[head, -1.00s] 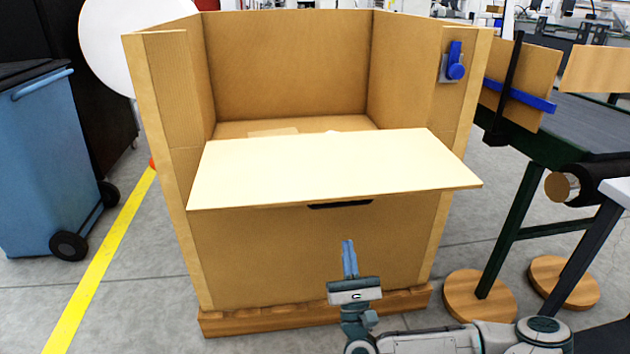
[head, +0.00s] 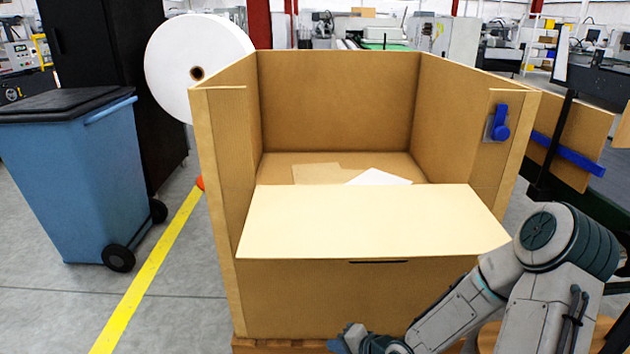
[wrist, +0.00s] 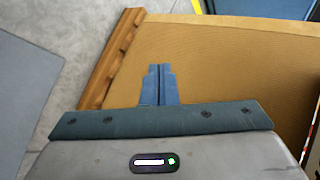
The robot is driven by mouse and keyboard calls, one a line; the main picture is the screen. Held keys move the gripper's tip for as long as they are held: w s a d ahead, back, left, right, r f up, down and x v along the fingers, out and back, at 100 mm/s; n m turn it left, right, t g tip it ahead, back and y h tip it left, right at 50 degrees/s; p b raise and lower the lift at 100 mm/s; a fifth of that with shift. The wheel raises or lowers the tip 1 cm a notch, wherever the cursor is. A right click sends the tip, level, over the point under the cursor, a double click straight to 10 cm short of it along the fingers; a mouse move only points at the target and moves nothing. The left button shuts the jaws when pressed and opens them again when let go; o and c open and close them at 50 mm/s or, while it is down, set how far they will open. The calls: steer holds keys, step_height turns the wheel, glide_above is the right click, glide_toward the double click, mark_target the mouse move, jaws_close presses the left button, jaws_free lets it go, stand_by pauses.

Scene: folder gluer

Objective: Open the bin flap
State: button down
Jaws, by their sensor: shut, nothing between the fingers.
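The bin is a large cardboard box (head: 340,100) on a wooden base. Its pale front flap (head: 370,220) slants outward and down over the front wall (head: 300,295), its outer edge standing clear of that wall. A dark slot (head: 378,262) shows just below the flap's edge. A blue latch (head: 501,125) sits on the right post. My gripper (wrist: 159,85) is shut and empty, with its blue fingers over the cardboard wall in the wrist view. Whether they touch it I cannot tell. In the head view my gripper is low in front of the bin and partly cut off.
A blue wheeled bin (head: 75,175) stands at left beside a yellow floor line (head: 150,275). A white roll (head: 195,68) is behind. Flat pieces (head: 380,177) lie inside the box. A conveyor is at right. The wooden base edge (wrist: 110,60) shows in the wrist view.

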steer(key=s+d+r+n+g+h+p, duration=0.1)
steer(key=s+d+r+n+h+p, duration=0.2)
steer(key=d+r, duration=0.45)
steer(key=s+d+r+n+g+h+p, duration=0.15)
steer(key=d+r+h+p, duration=0.35)
steer(key=r, duration=0.5)
steer(key=s+r+n+h+p, duration=0.1)
steer(key=s+r, duration=0.4)
steer(key=r, duration=0.7)
steer(key=shift+a+n+g+h+p, duration=0.3)
steer(key=shift+a+n+g+p, duration=0.05)
steer(key=shift+n+p, duration=0.15)
steer(key=c, duration=2)
jaws_free()
steer(key=shift+n+y, duration=0.55)
steer(key=shift+y, duration=0.05)
steer(key=s+r, duration=0.2)
steer(key=s+a+r+p, duration=0.1)
steer(key=s+r, duration=0.1)
steer(key=r, duration=0.1)
steer(key=s+a+r+p, duration=0.1)
steer(key=s+r, duration=0.1)
steer(key=s, duration=0.1)
steer(key=shift+r, duration=0.4)
steer(key=o, duration=0.6)
steer(key=shift+s+a+r+g, duration=0.1)
steer(key=shift+s+g, duration=0.05)
steer(key=shift+g, duration=0.15)
steer(key=shift+a, duration=0.1)
